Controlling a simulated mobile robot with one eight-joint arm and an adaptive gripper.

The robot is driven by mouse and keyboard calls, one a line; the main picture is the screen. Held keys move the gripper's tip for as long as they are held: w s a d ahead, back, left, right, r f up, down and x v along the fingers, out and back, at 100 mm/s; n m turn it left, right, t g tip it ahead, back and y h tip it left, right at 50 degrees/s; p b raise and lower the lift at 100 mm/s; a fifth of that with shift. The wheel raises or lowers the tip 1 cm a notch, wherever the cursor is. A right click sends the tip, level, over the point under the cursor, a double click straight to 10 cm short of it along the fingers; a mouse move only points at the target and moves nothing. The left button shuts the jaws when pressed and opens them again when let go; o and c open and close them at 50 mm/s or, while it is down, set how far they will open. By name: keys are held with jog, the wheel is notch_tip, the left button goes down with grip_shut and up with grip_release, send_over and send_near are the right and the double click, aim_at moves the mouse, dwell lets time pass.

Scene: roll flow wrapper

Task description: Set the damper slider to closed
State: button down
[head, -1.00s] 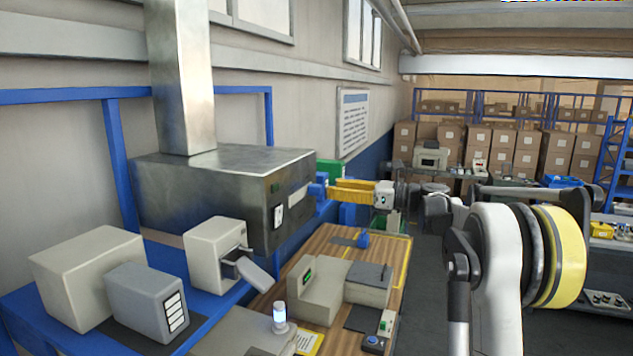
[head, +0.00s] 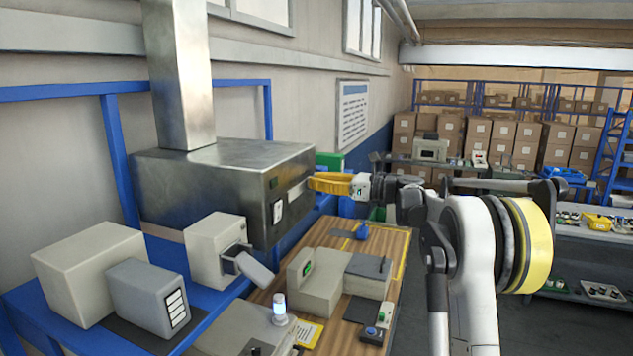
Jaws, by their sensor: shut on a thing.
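The metal hood box (head: 225,195) hangs on the left below a square duct. My gripper (head: 312,183), with yellow fingers, reaches in from the right and meets this face at the strip's far end. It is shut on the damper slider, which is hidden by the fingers. The slider's exact position cannot be made out.
A blue frame (head: 120,165) stands left. Shelves with boxes (head: 480,140) are at the back.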

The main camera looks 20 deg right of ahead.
jog(key=shift+a, duration=0.1)
jog(key=s+a+b, duration=0.3)
jog(key=s+a, duration=0.3)
jog(key=shift+s+a, duration=0.25)
jog(key=shift+a, duration=0.05)
jog(key=shift+d, duration=0.1)
jog(key=c, duration=1.4)
grip_release()
jog(key=shift+o, duration=0.9)
jog(key=shift+a, duration=0.3)
jog(key=shift+s+d, duration=0.2)
jog(key=shift+d, duration=0.25)
send_near(292, 190)
jog(key=v, duration=0.4)
jog(key=shift+s+d, duration=0.2)
